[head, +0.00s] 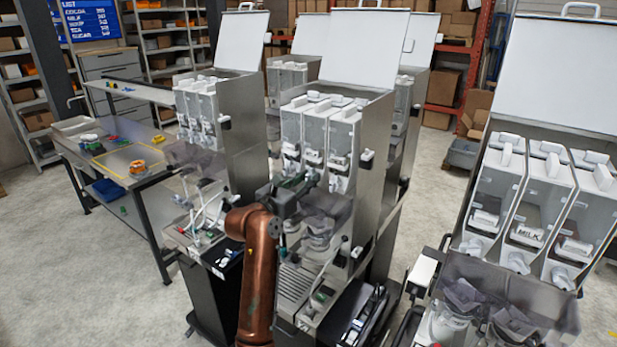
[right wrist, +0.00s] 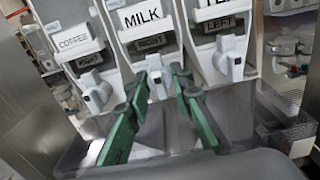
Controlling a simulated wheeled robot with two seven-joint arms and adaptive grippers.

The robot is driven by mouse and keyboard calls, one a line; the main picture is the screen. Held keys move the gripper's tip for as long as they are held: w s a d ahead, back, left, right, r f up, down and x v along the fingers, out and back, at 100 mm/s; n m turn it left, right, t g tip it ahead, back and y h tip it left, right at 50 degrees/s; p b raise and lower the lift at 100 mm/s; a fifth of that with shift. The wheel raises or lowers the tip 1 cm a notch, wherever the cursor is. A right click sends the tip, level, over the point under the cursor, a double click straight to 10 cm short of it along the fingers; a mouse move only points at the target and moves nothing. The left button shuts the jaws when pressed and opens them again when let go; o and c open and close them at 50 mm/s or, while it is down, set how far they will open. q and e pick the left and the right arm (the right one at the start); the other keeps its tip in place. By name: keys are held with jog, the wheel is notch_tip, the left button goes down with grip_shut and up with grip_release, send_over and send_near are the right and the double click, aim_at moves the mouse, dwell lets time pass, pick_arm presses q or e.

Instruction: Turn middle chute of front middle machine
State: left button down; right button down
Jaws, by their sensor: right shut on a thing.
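The front middle machine (head: 373,125) is a steel dispenser with its white lid raised and three clear canisters. In the right wrist view its canisters carry the labels COFFEE, MILK and a partly cut-off one, with a white chute under each. The middle chute (right wrist: 156,70) is under MILK. My right gripper (head: 303,187) is at the front of this machine; its green fingers (right wrist: 160,82) are shut on the middle chute, one on each side. The left chute (right wrist: 95,90) and right chute (right wrist: 231,57) stand clear of the fingers. My left gripper is not in view.
A similar machine (head: 235,120) stands to the left and another (head: 510,210) at the near right. A work table (head: 110,175) with small coloured items is at the left. The floor (head: 90,270) at the front left is clear.

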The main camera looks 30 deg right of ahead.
jog(key=shift+f, duration=0.1)
jog(key=c, duration=2)
grip_release()
jog(key=shift+c, duration=0.2)
jog(key=v, duration=1.2)
